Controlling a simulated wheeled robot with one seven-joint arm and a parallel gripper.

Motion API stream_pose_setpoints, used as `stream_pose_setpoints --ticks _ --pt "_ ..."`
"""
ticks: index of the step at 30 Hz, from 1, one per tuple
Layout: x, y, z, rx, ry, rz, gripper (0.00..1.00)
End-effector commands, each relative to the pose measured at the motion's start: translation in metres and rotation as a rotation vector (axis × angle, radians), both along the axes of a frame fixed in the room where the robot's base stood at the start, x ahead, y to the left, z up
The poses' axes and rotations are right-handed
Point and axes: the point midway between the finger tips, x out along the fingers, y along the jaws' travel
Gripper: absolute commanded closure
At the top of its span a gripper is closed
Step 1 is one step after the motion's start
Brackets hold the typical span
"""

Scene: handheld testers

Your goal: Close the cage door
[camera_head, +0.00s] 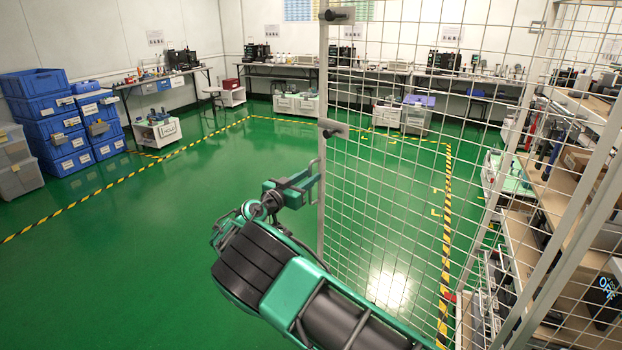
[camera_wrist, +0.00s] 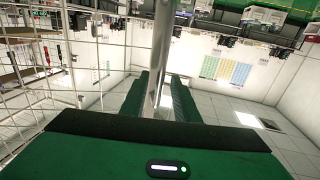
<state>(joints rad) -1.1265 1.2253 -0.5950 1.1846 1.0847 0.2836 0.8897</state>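The cage door (camera_head: 390,170) is a white wire-mesh panel in the head view. It stands swung out over the green floor, away from the cage frame's slanted posts (camera_head: 545,90). Its free edge is a pale upright post (camera_head: 321,90) with two dark-tipped stubs. My gripper (camera_head: 315,178) is at this post, below the lower stub. In the wrist view the post (camera_wrist: 162,45) runs between my two green fingers (camera_wrist: 158,92), which look closed on it with little gap either side. The exact contact is partly hidden by the gripper body.
Inside the cage on the right are shelves (camera_head: 570,150) with equipment. Blue crates (camera_head: 50,120) are stacked at the far left, and workbenches (camera_head: 290,68) line the back wall. The green floor (camera_head: 150,250) left of the door is clear, with yellow-black tape (camera_head: 90,198).

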Motion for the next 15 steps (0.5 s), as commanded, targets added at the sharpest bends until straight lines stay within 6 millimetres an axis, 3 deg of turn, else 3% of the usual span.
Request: stream_pose_setpoints --ticks 6,15 --pt "0.0124 -0.0056 0.0004 0.0 0.0 0.002 0.72" --pt "0.0135 -0.0068 0.0004 0.0 0.0 0.001 0.74"
